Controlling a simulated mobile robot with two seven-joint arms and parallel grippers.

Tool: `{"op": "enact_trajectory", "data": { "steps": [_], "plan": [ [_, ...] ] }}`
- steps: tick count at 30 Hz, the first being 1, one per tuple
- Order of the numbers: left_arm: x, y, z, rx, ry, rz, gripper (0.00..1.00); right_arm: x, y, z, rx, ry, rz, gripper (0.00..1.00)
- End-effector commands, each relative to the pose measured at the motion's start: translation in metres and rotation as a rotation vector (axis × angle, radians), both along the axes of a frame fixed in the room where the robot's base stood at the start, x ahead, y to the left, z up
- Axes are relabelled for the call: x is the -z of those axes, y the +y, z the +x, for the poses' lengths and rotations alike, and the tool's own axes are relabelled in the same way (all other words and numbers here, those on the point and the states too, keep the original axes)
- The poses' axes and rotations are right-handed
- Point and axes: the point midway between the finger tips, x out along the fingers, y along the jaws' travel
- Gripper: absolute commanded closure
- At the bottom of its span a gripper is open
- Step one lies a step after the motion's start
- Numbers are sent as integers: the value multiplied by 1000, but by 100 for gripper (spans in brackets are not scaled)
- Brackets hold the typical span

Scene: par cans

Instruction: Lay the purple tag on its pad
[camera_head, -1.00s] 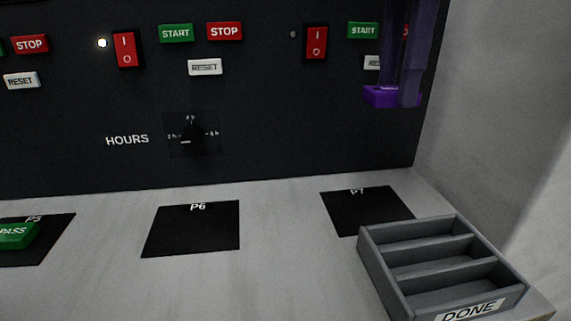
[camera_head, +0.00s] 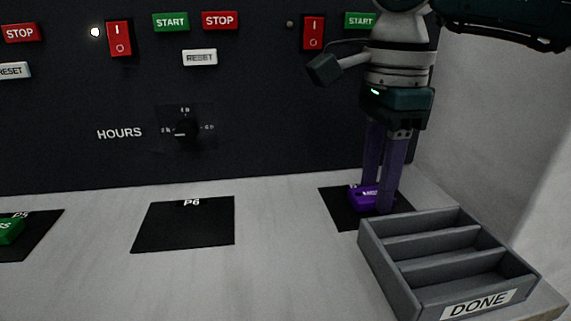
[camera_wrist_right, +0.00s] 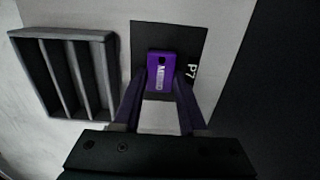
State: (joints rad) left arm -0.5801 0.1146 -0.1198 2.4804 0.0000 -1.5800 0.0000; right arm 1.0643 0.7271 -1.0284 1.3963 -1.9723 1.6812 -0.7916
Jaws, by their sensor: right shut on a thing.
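The purple tag (camera_head: 363,197) is at the black pad P7 (camera_head: 340,211), in the right part of the head view. My right gripper (camera_head: 378,205) points down and is shut on the tag. In the right wrist view the tag (camera_wrist_right: 161,72) sits between the fingertips (camera_wrist_right: 161,80), with white lettering and a dark hole showing. It lies over the pad (camera_wrist_right: 190,38), within its outline. I cannot tell for sure whether its underside touches the pad. My left gripper is not in view.
A grey divided tray (camera_head: 448,262) marked DONE stands just right of and in front of P7. Pad P6 (camera_head: 185,226) is empty. A green tag (camera_head: 12,230) lies on P5 at the left. A dark switch panel (camera_head: 270,110) stands behind, and a pale wall (camera_head: 500,130) is at the right.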

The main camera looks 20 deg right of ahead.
Motion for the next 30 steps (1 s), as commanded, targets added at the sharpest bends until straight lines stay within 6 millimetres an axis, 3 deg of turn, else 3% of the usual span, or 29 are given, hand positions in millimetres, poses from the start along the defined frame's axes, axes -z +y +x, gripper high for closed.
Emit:
{"op": "enact_trajectory", "data": {
  "steps": [5,6,13,23,30],
  "plan": [
    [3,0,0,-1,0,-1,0,4,0,0,0,0,0,100],
    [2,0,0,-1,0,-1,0,3,0,0,0,0,0,56],
    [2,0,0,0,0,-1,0,2,0,0,0,0,0,30],
    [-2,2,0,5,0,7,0,-4,0,0,0,-1,1,29],
    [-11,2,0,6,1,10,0,-50,0,1,0,-6,1,29]
  ]
}}
